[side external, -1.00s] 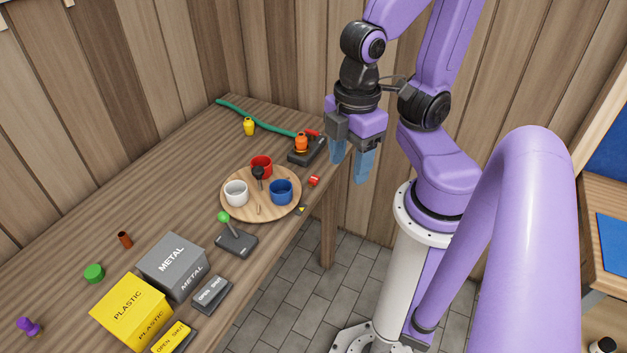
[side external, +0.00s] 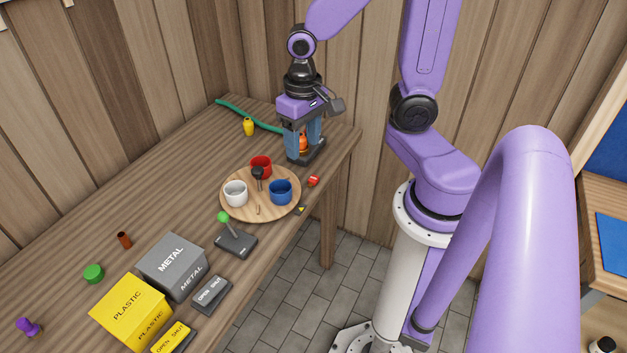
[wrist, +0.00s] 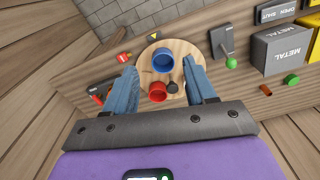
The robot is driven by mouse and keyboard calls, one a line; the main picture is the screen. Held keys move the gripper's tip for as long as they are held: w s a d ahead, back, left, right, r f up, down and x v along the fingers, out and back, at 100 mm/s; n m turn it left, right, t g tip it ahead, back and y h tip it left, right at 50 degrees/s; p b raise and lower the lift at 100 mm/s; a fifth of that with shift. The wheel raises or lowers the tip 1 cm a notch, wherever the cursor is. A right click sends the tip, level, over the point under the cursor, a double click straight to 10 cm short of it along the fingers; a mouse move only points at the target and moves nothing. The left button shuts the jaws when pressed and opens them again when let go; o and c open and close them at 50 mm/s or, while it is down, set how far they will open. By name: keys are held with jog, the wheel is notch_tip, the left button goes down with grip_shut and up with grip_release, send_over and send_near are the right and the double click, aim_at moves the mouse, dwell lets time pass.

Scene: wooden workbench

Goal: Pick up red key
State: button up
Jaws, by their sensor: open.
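A small red object with a pale mark (side external: 314,181) lies by the table's front edge, right of the round wooden tray; it also shows in the wrist view (wrist: 123,57). It is too small to tell whether it is a key. My gripper (side external: 303,150) is open and empty, pointing down over the black device (side external: 312,158) with an orange piece on it. The fingers partly cover both. In the wrist view my open gripper (wrist: 162,75) frames the tray, and another red bit by the device (wrist: 97,98) shows left of the fingers.
The round tray (side external: 230,208) holds a red cup (side external: 262,166), white cup (side external: 236,193), blue cup (side external: 281,191) and dark tool. A green-knobbed lever (side external: 236,243), METAL box (side external: 172,264) and PLASTIC box (side external: 130,311) stand nearer. A yellow item (side external: 249,127) is behind.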

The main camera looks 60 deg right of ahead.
jog(key=w+d+f+m, duration=0.2)
jog(key=w+d+m, duration=0.2)
jog(key=d+m, duration=0.3)
jog(key=m, duration=0.9)
send_over(313, 178)
notch_tip(313, 178, down, 3)
jog(key=f, duration=1.1)
jog(key=shift+s+a+f, duration=0.1)
jog(key=shift+s+f, duration=0.15)
jog(key=shift+w+f, duration=0.2)
jog(key=shift+f, duration=2.55)
grip_shut()
